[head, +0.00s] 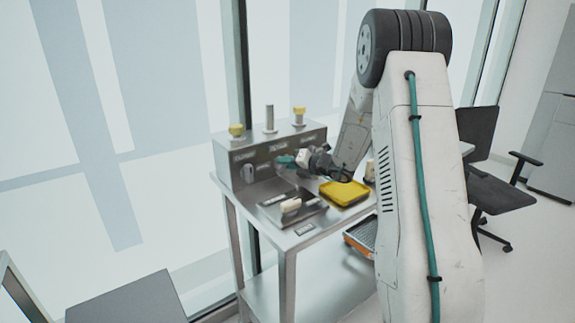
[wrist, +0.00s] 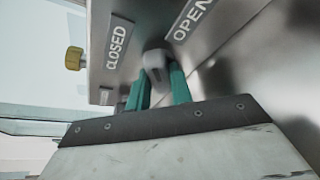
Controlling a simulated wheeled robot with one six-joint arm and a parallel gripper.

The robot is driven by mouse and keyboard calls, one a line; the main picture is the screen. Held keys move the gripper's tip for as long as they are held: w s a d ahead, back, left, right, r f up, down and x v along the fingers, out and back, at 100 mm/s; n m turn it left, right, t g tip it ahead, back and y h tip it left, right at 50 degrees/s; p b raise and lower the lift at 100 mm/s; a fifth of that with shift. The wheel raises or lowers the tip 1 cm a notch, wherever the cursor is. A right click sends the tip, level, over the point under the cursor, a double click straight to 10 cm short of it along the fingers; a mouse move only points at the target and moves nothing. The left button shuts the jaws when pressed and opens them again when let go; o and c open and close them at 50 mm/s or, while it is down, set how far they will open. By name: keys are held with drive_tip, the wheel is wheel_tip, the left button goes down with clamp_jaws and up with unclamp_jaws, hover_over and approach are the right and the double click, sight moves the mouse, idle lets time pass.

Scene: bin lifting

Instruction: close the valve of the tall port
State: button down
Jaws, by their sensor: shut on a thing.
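A steel box (head: 236,160) stands on a table, with a tall bare grey port (head: 269,118) in the middle of its top. My gripper (head: 286,160) is at the middle of the box's front, below the tall port. In the wrist view its two teal fingers (wrist: 159,82) are shut on a grey valve handle (wrist: 154,60), one finger on each side. The handle lies between a CLOSED label (wrist: 118,47) on the left and an OPEN label (wrist: 192,18) on the right. In the head view my gripper hides this handle.
Yellow-capped ports flank the tall one, left (head: 236,130) and right (head: 299,113). Another grey handle (head: 248,173) is on the box's front left. A yellow tray (head: 344,193) and a pale object (head: 290,205) are on the table. An office chair (head: 490,185) stands at right.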

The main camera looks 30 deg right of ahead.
drive_tip(key=n+h, duration=0.1)
drive_tip(key=n, duration=0.1)
drive_tip(key=n+h, duration=0.1)
drive_tip(key=n, duration=0.1)
drive_tip(key=shift+a+r+g+h, duration=0.2)
drive_tip(key=shift+a+g+h, duration=0.05)
drive_tip(key=shift+g+h, duration=0.05)
drive_tip(key=shift+a+n+h, duration=0.15)
drive_tip(key=shift+n+h, duration=0.95)
drive_tip(key=shift+n, duration=0.4)
drive_tip(key=c, duration=1.2)
unclamp_jaws()
drive_tip(key=shift+c, duration=0.2)
drive_tip(key=shift+s, duration=0.1)
drive_tip(key=v, duration=0.7)
drive_tip(key=shift+s+r, duration=0.2)
drive_tip(key=shift+s, duration=0.1)
